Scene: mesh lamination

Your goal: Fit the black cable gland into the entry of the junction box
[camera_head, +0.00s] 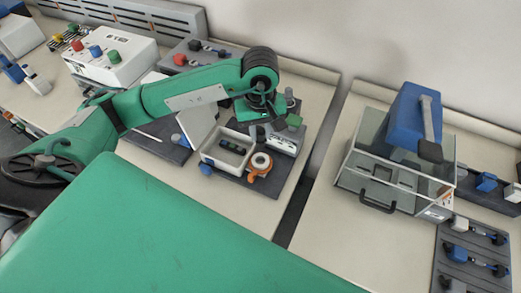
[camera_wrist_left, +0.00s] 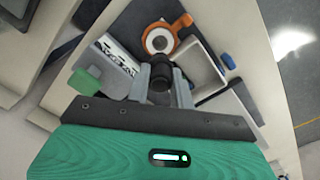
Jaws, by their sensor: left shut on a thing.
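My left gripper (camera_wrist_left: 161,80) is shut on the black cable gland (camera_wrist_left: 159,66), which sits between its two grey fingers in the left wrist view. The junction box (camera_head: 221,162) is a pale open-topped box with dark parts inside, to the left of my left gripper. It also shows in the left wrist view (camera_wrist_left: 217,71), to the right of the gland and apart from it. Its entry cannot be made out. My right gripper is not in view.
An orange clamp with a white ring (camera_head: 261,162) stands beside the box. A grey block with a green part (camera_head: 293,121) is close to my gripper. A clear case with a blue top (camera_head: 410,125) stands on the right table, across a gap.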

